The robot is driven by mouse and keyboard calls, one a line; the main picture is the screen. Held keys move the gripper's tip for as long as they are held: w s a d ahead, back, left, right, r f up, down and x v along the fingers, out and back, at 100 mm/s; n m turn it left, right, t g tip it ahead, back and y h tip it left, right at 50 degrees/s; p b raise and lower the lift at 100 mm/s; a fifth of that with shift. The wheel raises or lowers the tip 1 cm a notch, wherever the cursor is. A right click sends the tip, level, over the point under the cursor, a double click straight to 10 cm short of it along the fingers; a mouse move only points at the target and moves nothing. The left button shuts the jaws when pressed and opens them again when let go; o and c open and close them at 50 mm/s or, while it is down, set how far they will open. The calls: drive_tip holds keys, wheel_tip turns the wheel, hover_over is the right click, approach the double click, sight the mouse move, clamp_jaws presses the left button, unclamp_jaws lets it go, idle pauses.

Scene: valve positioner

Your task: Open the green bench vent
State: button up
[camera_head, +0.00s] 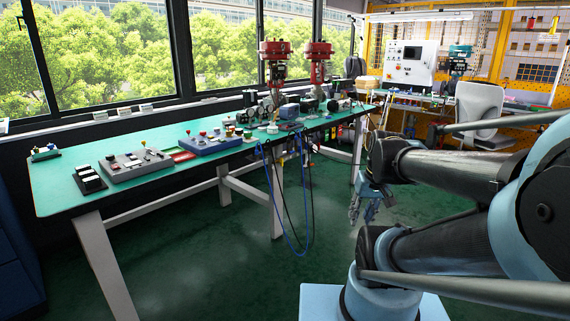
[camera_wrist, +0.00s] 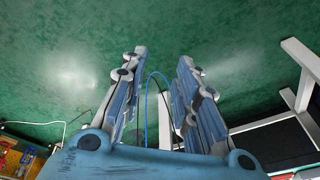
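My gripper (camera_head: 363,215) hangs fingers down over the floor, to the right of the green-topped bench (camera_head: 140,187) and apart from it. In the wrist view my gripper (camera_wrist: 160,62) has its two fingers spread with a gap between them, and nothing is held. No part on the bench can be clearly told as the vent at this size. A small dark green block with knobs (camera_head: 45,153) sits at the bench's far left end. Small valves and fittings (camera_head: 289,126) crowd the right half of the bench, too small to make out.
Blue hoses (camera_head: 283,215) loop down from the bench's front edge; a blue hose (camera_wrist: 148,98) shows between my fingers. Control boxes (camera_head: 136,163) and two red-topped actuators (camera_head: 275,48) stand on the bench. A grey chair (camera_head: 478,112) is behind my arm. The floor before the bench is clear.

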drive_tip(key=w+a+r+n+t+y, duration=0.1)
drive_tip(key=w+a+r+n+y, duration=0.3)
drive_tip(key=w, duration=0.7)
drive_tip(key=w+a+f+t+y, duration=0.1)
drive_tip(key=w+a, duration=0.4)
drive_tip(key=w, duration=0.6)
drive_tip(key=w+a+r+n+t+y, duration=0.1)
drive_tip(key=w+a+r+n+y, duration=0.3)
drive_tip(key=w, duration=0.7)
drive_tip(key=n+t+y, duration=0.1)
drive_tip(key=t+y, duration=0.3)
drive_tip(key=t, duration=0.1)
approach(282, 162)
drive_tip(key=x, duration=0.2)
drive_tip(key=r+x, duration=0.1)
drive_tip(key=x, duration=0.5)
drive_tip(key=shift+w+r, duration=0.3)
drive_tip(key=shift+d, duration=0.1)
clamp_jaws()
